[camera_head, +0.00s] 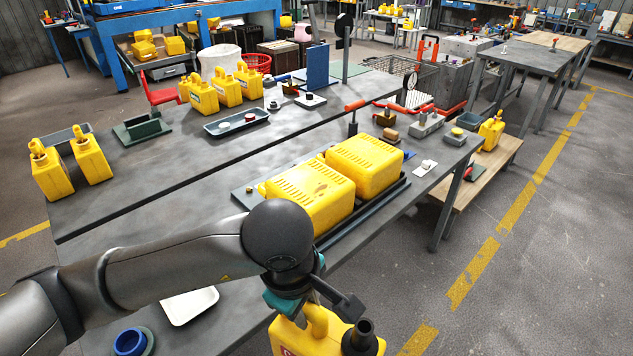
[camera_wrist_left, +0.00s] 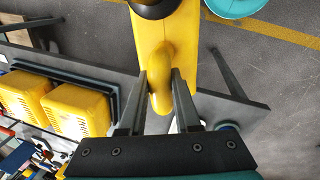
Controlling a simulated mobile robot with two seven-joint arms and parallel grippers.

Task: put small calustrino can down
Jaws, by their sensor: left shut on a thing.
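My left gripper (camera_head: 315,297) is shut on the handle of a small yellow can (camera_head: 290,343) with a dark spout. In the head view the can hangs at the bottom, in front of the near table's edge, and its lower part is cut off. In the left wrist view the two fingers (camera_wrist_left: 159,95) sit on both sides of the yellow can's handle (camera_wrist_left: 156,60). Beyond the gripper, the grey table (camera_head: 130,232) holds two large yellow cans (camera_head: 365,166) side by side on a dark tray. My right gripper is not in view.
A white tray (camera_head: 190,305) and a blue round cup (camera_head: 130,342) lie at the near left. Small yellow cans (camera_head: 90,158) stand at the table's far left. Tools crowd the table's right end. The table's left middle is bare.

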